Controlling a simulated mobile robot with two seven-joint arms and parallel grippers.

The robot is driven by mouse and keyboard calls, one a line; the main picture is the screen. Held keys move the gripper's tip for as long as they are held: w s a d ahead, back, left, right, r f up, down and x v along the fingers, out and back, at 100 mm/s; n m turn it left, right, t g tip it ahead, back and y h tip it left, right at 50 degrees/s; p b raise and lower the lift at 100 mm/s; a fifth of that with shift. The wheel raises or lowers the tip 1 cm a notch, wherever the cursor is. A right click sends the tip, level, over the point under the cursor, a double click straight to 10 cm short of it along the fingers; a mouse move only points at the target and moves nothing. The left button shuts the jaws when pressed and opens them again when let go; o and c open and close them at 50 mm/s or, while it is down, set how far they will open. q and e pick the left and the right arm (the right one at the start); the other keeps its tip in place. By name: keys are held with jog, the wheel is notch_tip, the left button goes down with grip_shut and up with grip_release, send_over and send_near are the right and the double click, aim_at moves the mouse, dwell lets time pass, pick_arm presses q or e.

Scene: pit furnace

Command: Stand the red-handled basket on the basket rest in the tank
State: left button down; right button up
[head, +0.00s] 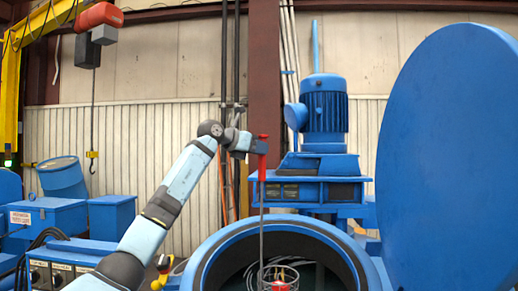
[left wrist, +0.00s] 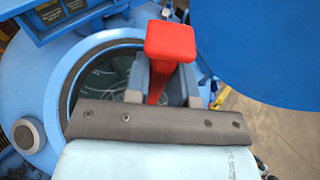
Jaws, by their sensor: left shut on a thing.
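The red-handled basket (head: 281,273) is a small wire basket at the end of a long thin rod. Its red handle (head: 262,158) is at the top of the rod. My left gripper (head: 253,145) is shut on the red handle, which also shows large in the left wrist view (left wrist: 170,45). The rod hangs roughly upright and the basket is at the mouth of the round blue tank (head: 215,258). Something red shows in the basket. I cannot make out the basket rest inside the dark tank. My right gripper is not in view.
A large round blue lid (head: 450,160) stands raised at the right of the tank. A blue motor (head: 324,105) on a housing stands behind the tank. Blue control boxes (head: 60,265) are at the lower left. A red hoist (head: 100,17) hangs at the upper left.

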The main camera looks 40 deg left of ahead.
pick_arm(q)
send_over(260, 286)
notch_tip(260, 286, down, 20)
jog(key=f+b, duration=0.4)
jog(key=f, duration=0.3)
jog(key=f+b, duration=0.5)
jog(key=f, duration=0.2)
jog(key=f+b, duration=0.5)
jog(key=f, duration=0.2)
jog(key=shift+s+a+f, duration=0.1)
jog(key=shift+s+f, duration=0.15)
jog(key=shift+f, duration=0.05)
jog(key=shift+f+b, duration=0.35)
jog(key=shift+f, duration=0.25)
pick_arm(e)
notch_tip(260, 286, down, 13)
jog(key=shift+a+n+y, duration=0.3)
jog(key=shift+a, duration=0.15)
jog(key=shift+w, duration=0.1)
pick_arm(q)
jog(key=shift+f, duration=0.15)
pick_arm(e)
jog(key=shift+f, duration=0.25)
pick_arm(q)
jog(key=shift+f, duration=0.3)
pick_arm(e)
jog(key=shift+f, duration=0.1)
